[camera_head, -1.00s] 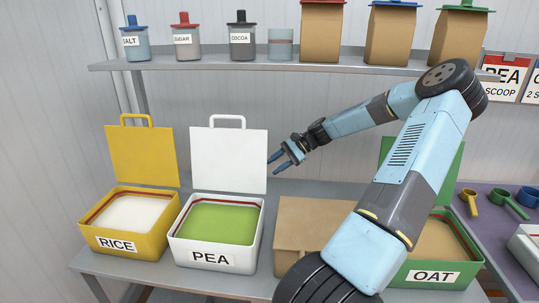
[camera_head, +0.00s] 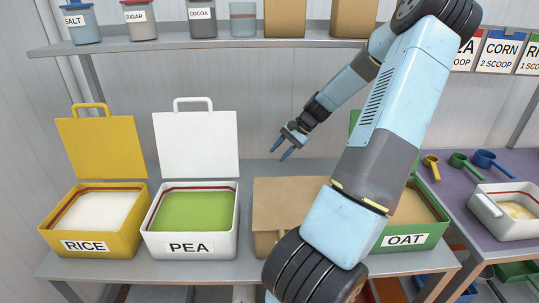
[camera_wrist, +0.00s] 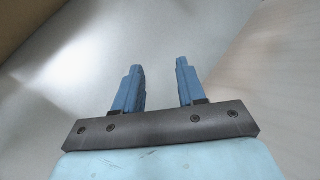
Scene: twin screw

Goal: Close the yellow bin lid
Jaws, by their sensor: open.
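The yellow bin (camera_head: 122,235), labelled RICE and filled with white grains, stands at the left of the grey table. Its yellow lid (camera_head: 101,149), with a loop handle (camera_head: 89,110) on top, stands upright at the bin's back edge, so the bin is open. My gripper (camera_head: 279,150) is open and empty. It hangs in the air to the right of the white lid, well away from the yellow lid, with its fingers pointing down and left. In the wrist view its two blue fingers (camera_wrist: 157,85) are apart with nothing between them.
The white PEA bin (camera_head: 190,245) with its raised white lid (camera_head: 197,145) stands beside the yellow bin. A brown box (camera_head: 285,190) and the green OAT bin (camera_head: 425,235) are further right. A shelf (camera_head: 150,45) with jars runs above.

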